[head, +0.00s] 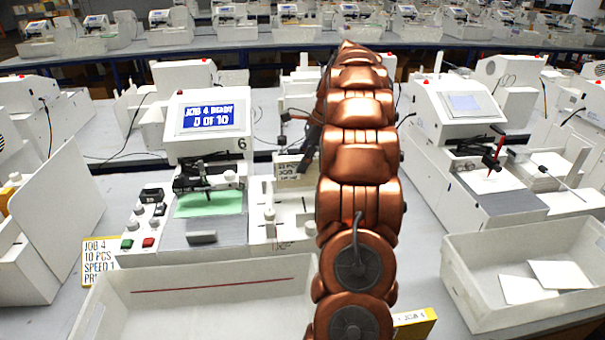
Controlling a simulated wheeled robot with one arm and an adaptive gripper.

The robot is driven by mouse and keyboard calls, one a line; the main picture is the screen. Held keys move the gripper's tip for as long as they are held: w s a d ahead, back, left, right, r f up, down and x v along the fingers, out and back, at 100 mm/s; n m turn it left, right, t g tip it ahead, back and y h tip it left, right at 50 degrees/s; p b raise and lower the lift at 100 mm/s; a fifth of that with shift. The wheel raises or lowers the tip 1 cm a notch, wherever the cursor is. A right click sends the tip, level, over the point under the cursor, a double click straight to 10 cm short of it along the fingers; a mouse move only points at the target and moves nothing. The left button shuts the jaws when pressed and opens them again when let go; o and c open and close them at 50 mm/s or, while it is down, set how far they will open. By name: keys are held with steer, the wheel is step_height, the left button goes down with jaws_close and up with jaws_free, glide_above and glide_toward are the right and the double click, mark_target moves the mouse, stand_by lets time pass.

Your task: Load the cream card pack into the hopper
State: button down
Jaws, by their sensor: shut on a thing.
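The plotter (205,140) numbered 6 stands left of centre, its screen (209,116) reading "JOB 4 READY 0 OF 10". A green sheet (208,203) lies on its bed. My copper arm hides most of my gripper; a dark part of the gripper (309,143) shows at the arm's left edge. Just below it is a small pale pack with dark print (288,170), apparently the cream card pack, held in the shut gripper. It is over the white unit (284,212) right of the bed, which looks like the hopper. The arm hides the unit's right side.
An empty-looking white tray (115,300) with a red line stands in front. Another tray (470,262) at right holds white cards (557,275). A yellow-edged job card (100,262) is at left. Another plotter (465,150) stands right of my arm.

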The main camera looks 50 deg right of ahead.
mark_target(315, 156)
steer(key=shift+f+p, duration=0.65)
steer(key=shift+f, duration=1.7)
steer(key=shift+f, duration=0.15)
steer(key=c, duration=0.8)
jaws_free()
steer(key=b+v, duration=0.2)
steer(key=v, duration=0.7)
steer(key=shift+b, duration=0.4)
steer(key=shift+p+v, duration=0.6)
steer(key=shift+v, duration=1.1)
